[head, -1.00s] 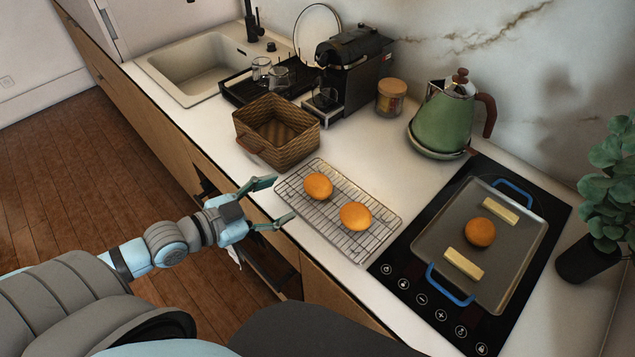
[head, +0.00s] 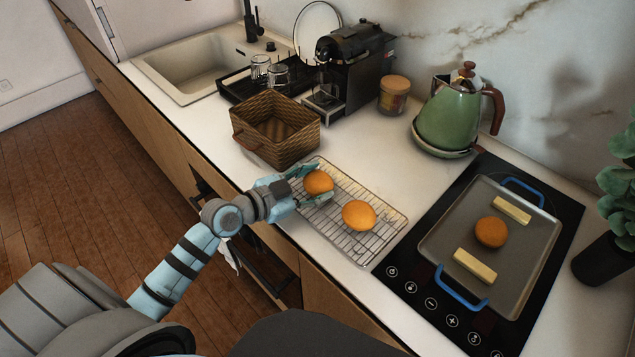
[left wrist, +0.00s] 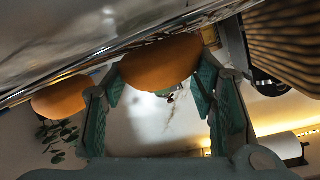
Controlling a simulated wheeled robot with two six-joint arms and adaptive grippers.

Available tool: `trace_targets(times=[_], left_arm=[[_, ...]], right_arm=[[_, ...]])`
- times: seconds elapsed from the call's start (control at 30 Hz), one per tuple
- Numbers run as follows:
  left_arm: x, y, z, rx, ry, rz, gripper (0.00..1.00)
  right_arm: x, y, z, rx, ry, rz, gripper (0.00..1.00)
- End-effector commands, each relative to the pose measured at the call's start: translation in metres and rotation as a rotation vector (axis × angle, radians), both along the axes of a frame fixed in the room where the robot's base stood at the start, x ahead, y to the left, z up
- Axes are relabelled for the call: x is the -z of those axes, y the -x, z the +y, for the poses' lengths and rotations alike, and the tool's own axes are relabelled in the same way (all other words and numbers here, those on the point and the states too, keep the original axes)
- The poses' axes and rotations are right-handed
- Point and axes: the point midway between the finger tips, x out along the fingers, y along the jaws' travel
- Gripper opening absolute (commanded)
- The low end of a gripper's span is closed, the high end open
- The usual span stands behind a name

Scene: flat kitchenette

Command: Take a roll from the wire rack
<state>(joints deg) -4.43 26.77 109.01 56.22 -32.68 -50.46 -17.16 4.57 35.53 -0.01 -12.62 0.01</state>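The wire rack (head: 372,240) lies on the white counter and bears two round golden rolls. My left gripper (head: 321,183) is at the rack's left end, with its fingers on either side of the nearer roll (head: 318,181). In the left wrist view that roll (left wrist: 160,62) sits between the fingertips (left wrist: 162,82), very close to both; firm contact cannot be made out. The gripper looks open. The other roll (head: 358,215) lies to the right, clear of the fingers, and also shows in the left wrist view (left wrist: 62,98). My right gripper is not in view.
A wicker basket (head: 262,150) stands just behind the rack's left end. To the right, a tray (head: 450,232) with a roll and two pale sticks rests on the black hob (head: 405,268). A green kettle (head: 449,119) and coffee machine (head: 352,80) stand further back.

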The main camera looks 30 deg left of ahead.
Motion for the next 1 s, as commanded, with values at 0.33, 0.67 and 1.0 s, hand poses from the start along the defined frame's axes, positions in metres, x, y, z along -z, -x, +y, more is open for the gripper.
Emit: trace_targets(times=[0.33, 0.67, 1.0], left_arm=[[-0.001, 0.0, 0.0, -0.001, 0.0, 0.0, 0.24], [-0.049, 0.0, 0.0, 0.002, -0.003, -0.005, 0.24], [-0.157, 0.0, 0.001, 0.0, -0.004, -0.007, 0.24]], right_arm=[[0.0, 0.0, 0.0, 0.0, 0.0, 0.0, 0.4], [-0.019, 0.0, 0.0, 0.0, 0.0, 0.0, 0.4], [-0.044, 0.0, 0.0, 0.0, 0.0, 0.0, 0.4]])
